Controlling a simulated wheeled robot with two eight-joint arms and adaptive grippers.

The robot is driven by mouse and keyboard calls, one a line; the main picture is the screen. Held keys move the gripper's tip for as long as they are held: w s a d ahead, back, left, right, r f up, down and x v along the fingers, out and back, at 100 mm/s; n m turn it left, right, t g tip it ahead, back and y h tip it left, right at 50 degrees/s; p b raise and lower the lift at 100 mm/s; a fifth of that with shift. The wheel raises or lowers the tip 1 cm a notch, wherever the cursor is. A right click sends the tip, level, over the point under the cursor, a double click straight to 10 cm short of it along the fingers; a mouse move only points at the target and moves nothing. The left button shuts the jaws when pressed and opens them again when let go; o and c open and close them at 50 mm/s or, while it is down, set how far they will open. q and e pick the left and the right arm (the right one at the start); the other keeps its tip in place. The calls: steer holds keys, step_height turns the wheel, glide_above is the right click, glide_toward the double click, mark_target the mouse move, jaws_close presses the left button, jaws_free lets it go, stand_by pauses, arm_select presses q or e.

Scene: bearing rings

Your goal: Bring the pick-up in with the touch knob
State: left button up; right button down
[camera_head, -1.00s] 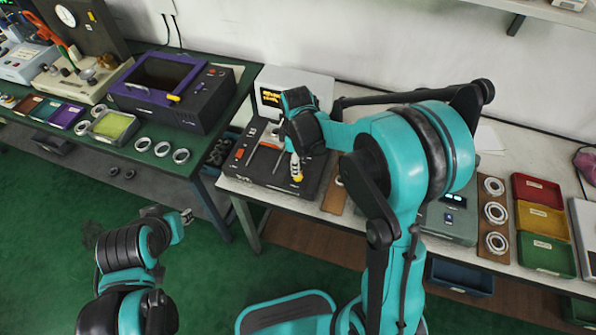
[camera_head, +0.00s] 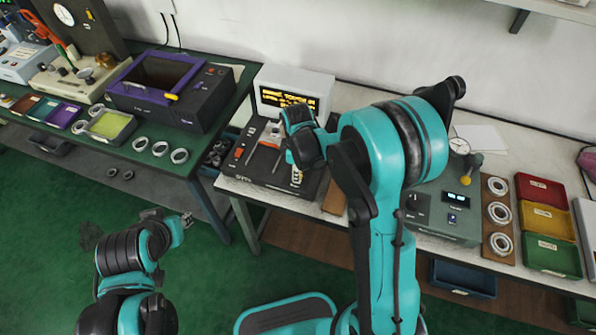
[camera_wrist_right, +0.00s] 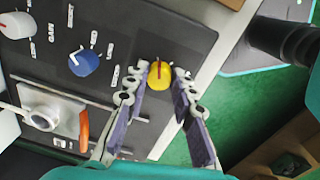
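The dark test unit (camera_head: 238,165) stands at the left end of the white bench, with knobs on its top. In the right wrist view a yellow knob (camera_wrist_right: 160,78) with a red pointer sits near the panel's edge, and a blue knob (camera_wrist_right: 82,62) is farther in. My right gripper (camera_wrist_right: 160,92) is open, its fingers on either side of the yellow knob. In the head view it is low over the unit (camera_head: 296,174). A pale block with a cylinder (camera_wrist_right: 42,108) and an orange piece (camera_wrist_right: 84,130) are beside it. I cannot tell which part is the pick-up. My left gripper (camera_head: 187,219) hangs over the floor.
A monitor (camera_head: 292,96) with yellow text stands behind the unit. To the right are a grey-green box (camera_head: 440,213), bearing rings on a board (camera_head: 499,213), and red, yellow and green trays (camera_head: 545,222). The green bench (camera_head: 120,152) stands on the left.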

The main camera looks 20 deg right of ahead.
steer(key=shift+m, duration=0.3)
steer(key=m+b, duration=0.1)
steer(key=m, duration=0.9)
steer(key=shift+a+m, duration=0.1)
steer(key=shift+m, duration=0.3)
steer(key=m, duration=0.5)
steer(key=shift+g+b, duration=0.3)
steer(key=shift+b, duration=0.1)
steer(key=shift+m, duration=2.8)
steer(key=c, duration=1.3)
jaws_free()
steer(key=shift+o, duration=0.2)
